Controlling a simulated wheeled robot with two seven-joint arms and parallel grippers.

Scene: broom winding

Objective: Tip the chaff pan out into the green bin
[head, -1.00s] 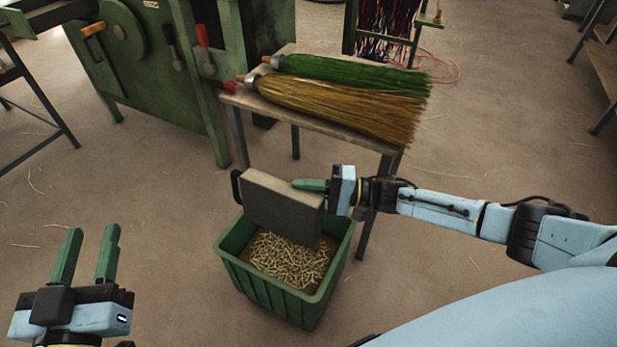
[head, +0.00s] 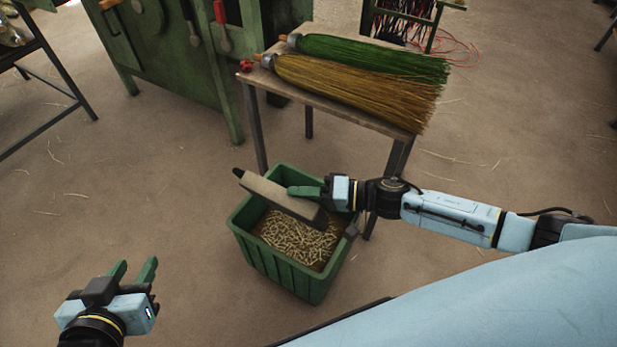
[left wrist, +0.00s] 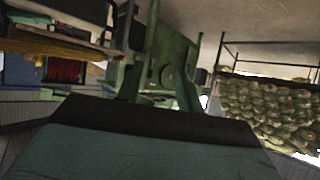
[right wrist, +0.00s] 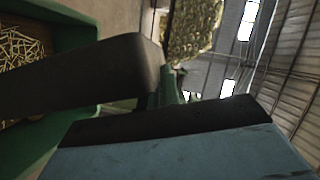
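The chaff pan (head: 268,190) is a grey-brown tray with a dark handle at its left end, held slanted over the green bin (head: 283,274). Its inside is hidden in the head view. My right gripper (head: 303,192) is shut on the pan's edge. In the right wrist view the pan (right wrist: 80,75) fills the left side, with the bin (right wrist: 70,20) beyond it. Pale chaff (head: 298,240) lies inside the bin, also visible in the right wrist view (right wrist: 15,48). My left gripper (head: 135,267) is open and empty, over bare floor left of the bin.
A small table (head: 345,113) behind the bin bears a green broom head (head: 370,55) and a straw-coloured one (head: 350,88). A green machine (head: 175,65) stands behind to the left. The floor (head: 150,200) between my left gripper and the bin is clear.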

